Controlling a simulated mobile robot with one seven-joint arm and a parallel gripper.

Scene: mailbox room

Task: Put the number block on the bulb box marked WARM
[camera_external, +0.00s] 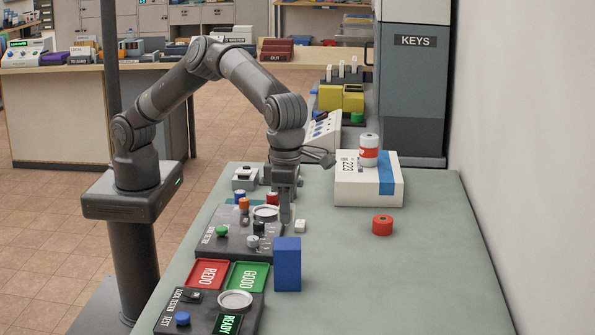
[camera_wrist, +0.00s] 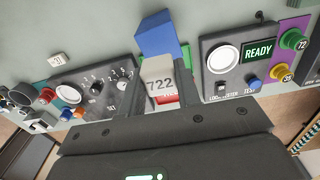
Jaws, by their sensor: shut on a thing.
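My gripper (camera_external: 287,208) points down over the bench, just above the far end of the knobbed tester panel. In the wrist view my gripper (camera_wrist: 157,84) is shut on a pale number block (camera_wrist: 157,73) reading 722. In the external view I cannot make this block out behind the fingers. A tall plain blue box (camera_external: 287,264) stands upright on the bench beside the green tray, nearer than my gripper; it also shows in the wrist view (camera_wrist: 159,37). No WARM mark is readable on any box, so I cannot tell which one bears it.
A small white block (camera_external: 300,226), reading 31 in the wrist view (camera_wrist: 57,59), lies beside the knobbed panel (camera_external: 240,238). Red (camera_external: 207,273) and green (camera_external: 249,276) trays adjoin it. A white box (camera_external: 368,190) carries a can (camera_external: 369,150). The bench's right side is mostly clear.

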